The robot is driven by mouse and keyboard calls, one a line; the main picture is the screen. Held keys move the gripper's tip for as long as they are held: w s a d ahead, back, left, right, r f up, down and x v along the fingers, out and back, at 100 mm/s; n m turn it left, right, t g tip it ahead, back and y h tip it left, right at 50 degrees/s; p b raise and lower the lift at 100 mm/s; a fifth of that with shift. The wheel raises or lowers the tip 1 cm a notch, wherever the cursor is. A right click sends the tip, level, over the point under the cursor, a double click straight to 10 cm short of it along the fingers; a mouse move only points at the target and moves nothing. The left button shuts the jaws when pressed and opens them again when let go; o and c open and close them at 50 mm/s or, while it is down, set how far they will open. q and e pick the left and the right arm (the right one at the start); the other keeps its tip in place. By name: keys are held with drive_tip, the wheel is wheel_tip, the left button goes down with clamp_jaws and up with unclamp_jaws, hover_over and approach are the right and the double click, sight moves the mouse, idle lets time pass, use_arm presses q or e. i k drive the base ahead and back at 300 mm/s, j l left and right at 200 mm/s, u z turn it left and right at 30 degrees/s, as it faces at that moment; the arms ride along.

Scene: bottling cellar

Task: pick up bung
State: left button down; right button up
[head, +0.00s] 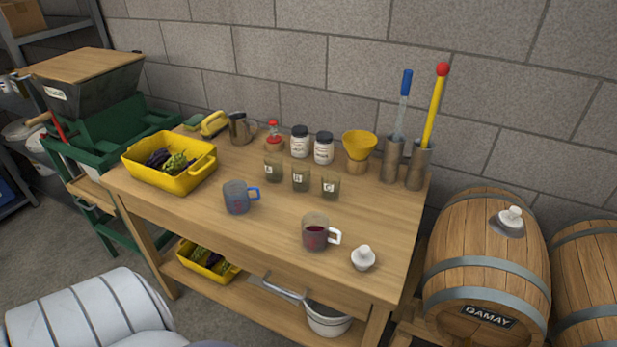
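A white bung (363,258) with a rounded knob stands on the wooden table (270,228), near its front right corner. It is to the right of a jug with a white handle (315,234) that holds some dark red liquid. A second, similar white bung (511,218) sits on top of the barrel marked GAMAY (487,275); how deep it sits I cannot tell. Neither of my grippers shows in the head view.
A blue-handled jug (236,197), several small jars, a yellow funnel (359,145) and metal cylinders with tall tools (417,164) stand on the table. A yellow crate of grapes (183,183) is at its left. The table's front right is mostly clear.

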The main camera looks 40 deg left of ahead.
sight(362, 257)
drive_tip(key=u, duration=0.85)
